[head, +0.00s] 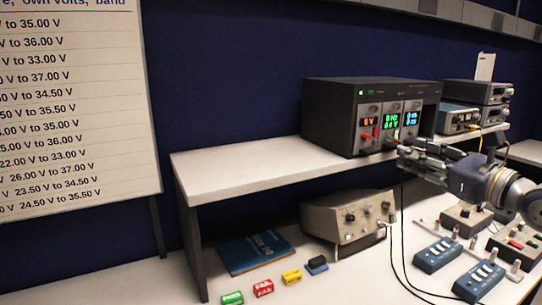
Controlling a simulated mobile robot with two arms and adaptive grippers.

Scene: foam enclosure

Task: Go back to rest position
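My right gripper (408,158) reaches in from the right edge, its fingers pointing left. In the picture it lies just below the right front of the black power supply (330,118), which stands on the raised shelf with lit orange, green and blue displays. I cannot tell whether its fingers are apart or closed, and I see nothing clearly held. A gap between it and the power supply cannot be judged. My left gripper is not in view.
A beige instrument (325,222), a blue book (258,250) and several coloured blocks (263,288) sit on the lower bench. Blue switch boxes (437,255) and black cables lie at right. Stacked instruments (475,93) stand on the shelf. The shelf's left part (235,170) is clear.

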